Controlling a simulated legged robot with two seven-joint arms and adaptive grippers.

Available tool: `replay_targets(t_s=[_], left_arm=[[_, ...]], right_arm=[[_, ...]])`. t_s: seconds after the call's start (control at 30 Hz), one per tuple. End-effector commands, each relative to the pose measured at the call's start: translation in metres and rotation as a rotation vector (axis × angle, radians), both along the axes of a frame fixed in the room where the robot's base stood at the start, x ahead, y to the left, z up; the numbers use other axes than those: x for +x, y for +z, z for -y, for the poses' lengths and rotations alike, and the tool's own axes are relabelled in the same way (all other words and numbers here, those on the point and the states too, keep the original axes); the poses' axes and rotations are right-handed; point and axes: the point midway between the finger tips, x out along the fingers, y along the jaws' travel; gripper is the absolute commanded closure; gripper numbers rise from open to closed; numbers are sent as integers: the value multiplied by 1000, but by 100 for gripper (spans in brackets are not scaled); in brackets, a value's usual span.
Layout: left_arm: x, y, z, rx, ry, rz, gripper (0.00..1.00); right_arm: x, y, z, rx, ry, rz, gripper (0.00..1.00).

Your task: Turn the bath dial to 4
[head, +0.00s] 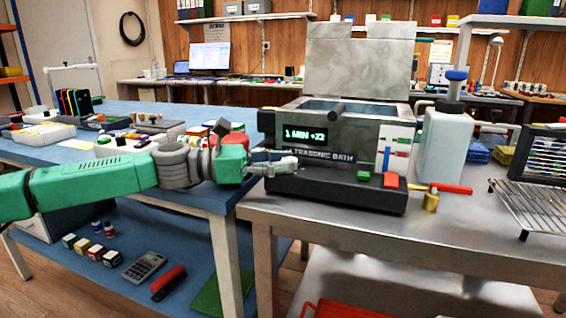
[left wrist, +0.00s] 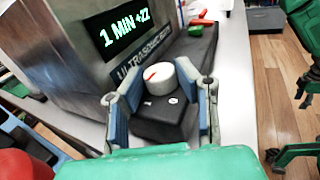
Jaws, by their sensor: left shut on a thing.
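The ultrasonic bath (head: 330,140) is a grey metal box with its lid raised and a dark ledge along its front. Its display (head: 305,134) reads "1 MIN +22". My left gripper (head: 284,165) reaches the left end of the ledge and hides most of the dial in the head view. In the left wrist view the dial (left wrist: 160,76) is a round white knob with a red pointer mark, on the black ledge. The left gripper (left wrist: 159,92) is shut on it, one finger on each side. I cannot read numbers around the dial.
A green button (head: 363,176) and a red button (head: 391,180) sit farther right on the ledge. A white jug (head: 444,145) and a brass weight (head: 431,201) stand right of the bath. A wire rack (head: 530,203) lies at the right. The steel table's front is clear.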

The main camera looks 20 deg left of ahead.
Motion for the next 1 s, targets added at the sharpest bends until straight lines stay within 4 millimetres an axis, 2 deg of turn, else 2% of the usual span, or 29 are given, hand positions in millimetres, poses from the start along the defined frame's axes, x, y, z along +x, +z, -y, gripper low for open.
replay_targets(t_s=[0.03, 0.07, 0.1, 0.13, 0.57, 1.0], left_arm=[[3, 0, -3, 1, 10, 1, 100], [3, 0, -3, 1, 10, 1, 69], [3, 0, -3, 1, 10, 1, 55], [2, 0, -3, 1, 10, 1, 52], [0, 0, -5, 1, 8, 1, 52], [-23, 0, -62, 0, 8, 1, 52]], right_arm=[[0, 0, 0, 0, 0, 0, 60], [0, 0, 0, 0, 0, 0, 60], [0, 0, 0, 0, 0, 0, 60], [0, 0, 0, 0, 0, 0, 60], [-1, 0, 0, 0, 0, 2, 60], [-1, 0, 0, 0, 0, 2, 60]])
